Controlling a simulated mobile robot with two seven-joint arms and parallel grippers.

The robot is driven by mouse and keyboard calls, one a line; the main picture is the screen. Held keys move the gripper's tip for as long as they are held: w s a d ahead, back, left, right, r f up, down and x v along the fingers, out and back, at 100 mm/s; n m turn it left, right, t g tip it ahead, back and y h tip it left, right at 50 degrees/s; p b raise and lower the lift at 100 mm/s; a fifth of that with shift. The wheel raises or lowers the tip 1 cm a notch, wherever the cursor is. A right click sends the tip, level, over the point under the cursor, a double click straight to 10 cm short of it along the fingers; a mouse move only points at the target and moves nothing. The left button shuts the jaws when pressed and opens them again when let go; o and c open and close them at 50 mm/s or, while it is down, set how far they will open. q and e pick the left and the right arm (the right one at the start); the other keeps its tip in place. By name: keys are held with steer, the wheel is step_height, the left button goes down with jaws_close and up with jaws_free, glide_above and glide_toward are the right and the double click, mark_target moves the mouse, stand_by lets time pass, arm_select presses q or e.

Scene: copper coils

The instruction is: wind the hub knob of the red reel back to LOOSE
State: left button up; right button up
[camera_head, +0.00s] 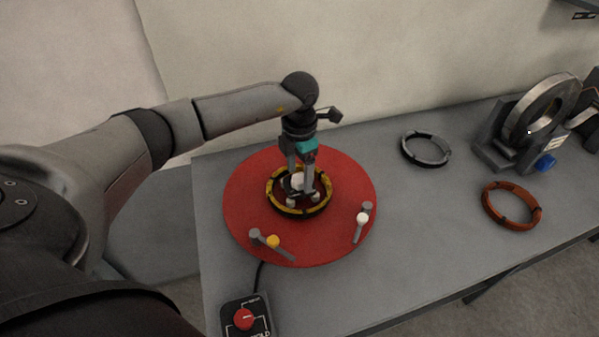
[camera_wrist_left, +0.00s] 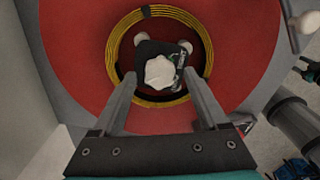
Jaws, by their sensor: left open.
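The red reel (camera_head: 340,170) lies flat on the grey table, and its red disc fills much of the left wrist view (camera_wrist_left: 70,50). A yellow coil (camera_head: 287,212) sits around its hub, and also shows in the left wrist view (camera_wrist_left: 207,50). The white hub knob (camera_wrist_left: 160,72) stands at the hub's middle on a dark plate. My left gripper (camera_head: 303,190) points down over the hub. Its two fingers are apart, one on each side of the knob in the left wrist view (camera_wrist_left: 164,88). I cannot tell whether they touch it. My right gripper is not in view.
A switch box with a red knob (camera_head: 244,319) stands at the table's front left. A grey coil (camera_head: 426,149), a copper coil (camera_head: 511,205) and a stand holding a metal ring (camera_head: 541,107) are on the right. Posts with yellow (camera_head: 273,241) and white (camera_head: 362,218) caps rise near the disc's edge.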

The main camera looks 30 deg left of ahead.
arm_select(q)
steer(key=shift+f, duration=0.2)
jaws_close()
stand_by(0.6)
